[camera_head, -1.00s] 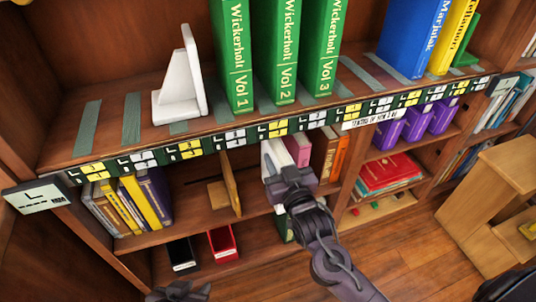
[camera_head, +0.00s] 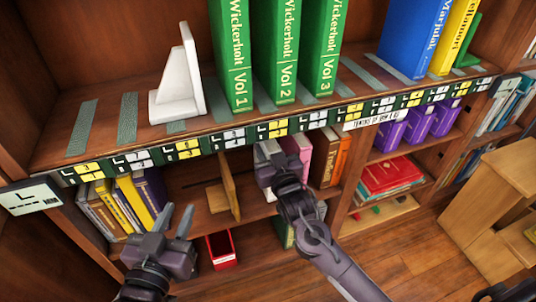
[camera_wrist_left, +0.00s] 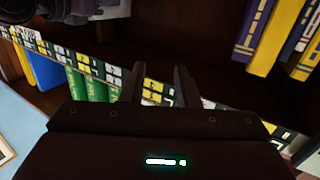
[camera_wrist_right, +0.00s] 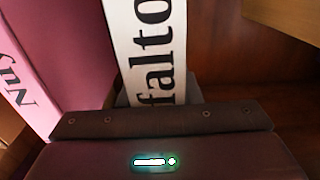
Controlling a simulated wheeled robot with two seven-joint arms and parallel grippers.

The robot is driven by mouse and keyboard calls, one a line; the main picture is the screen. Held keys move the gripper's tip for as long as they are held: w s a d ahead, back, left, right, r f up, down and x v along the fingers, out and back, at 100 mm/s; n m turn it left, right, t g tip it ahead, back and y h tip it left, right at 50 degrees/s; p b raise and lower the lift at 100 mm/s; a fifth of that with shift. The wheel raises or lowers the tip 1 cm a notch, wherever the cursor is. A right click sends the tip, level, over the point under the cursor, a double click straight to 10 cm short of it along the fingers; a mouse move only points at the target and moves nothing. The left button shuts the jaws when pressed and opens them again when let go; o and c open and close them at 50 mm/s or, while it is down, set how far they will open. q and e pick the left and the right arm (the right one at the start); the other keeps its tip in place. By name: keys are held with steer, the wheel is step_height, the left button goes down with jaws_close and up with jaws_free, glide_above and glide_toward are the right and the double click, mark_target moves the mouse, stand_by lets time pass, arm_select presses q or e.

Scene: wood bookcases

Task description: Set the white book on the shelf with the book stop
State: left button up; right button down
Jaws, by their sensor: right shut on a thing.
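The white book (camera_head: 266,150) stands on the middle shelf, partly hidden behind my right gripper (camera_head: 270,168). In the right wrist view the white book (camera_wrist_right: 145,45) shows a spine with black letters, and my right gripper is shut on it. The pink book (camera_head: 298,145) stands just right of it, and fills the left of the right wrist view (camera_wrist_right: 60,60). A wooden book stop (camera_head: 230,180) stands on the same shelf, left of the white book with a gap between. My left gripper (camera_head: 177,220) is open and empty, in front of the shelves at lower left.
Yellow and purple books (camera_head: 130,200) stand at the left of the middle shelf. A red bin (camera_head: 222,250) sits below. The upper shelf holds green books (camera_head: 283,60) and a white bookend (camera_head: 180,85). Orange-brown books (camera_head: 328,158) stand right of the pink one.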

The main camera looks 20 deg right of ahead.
arm_select(q)
steer(key=shift+w+a+r+t+h, duration=0.15)
steer(key=shift+r+t, duration=0.3)
steer(key=shift+r, duration=0.45)
steer(key=shift+w+d+r+t+h, duration=0.1)
steer(key=shift+r+t+h, duration=0.25)
steer(key=shift+r, duration=0.5)
arm_select(e)
steer(key=shift+f, duration=0.4)
arm_select(q)
steer(key=shift+r, duration=0.1)
arm_select(e)
steer(key=shift+f, duration=0.15)
steer(key=c, duration=1)
jaws_free()
steer(key=shift+c, duration=0.2)
arm_select(q)
steer(key=shift+s+r, duration=0.1)
arm_select(e)
steer(key=shift+f, duration=0.1)
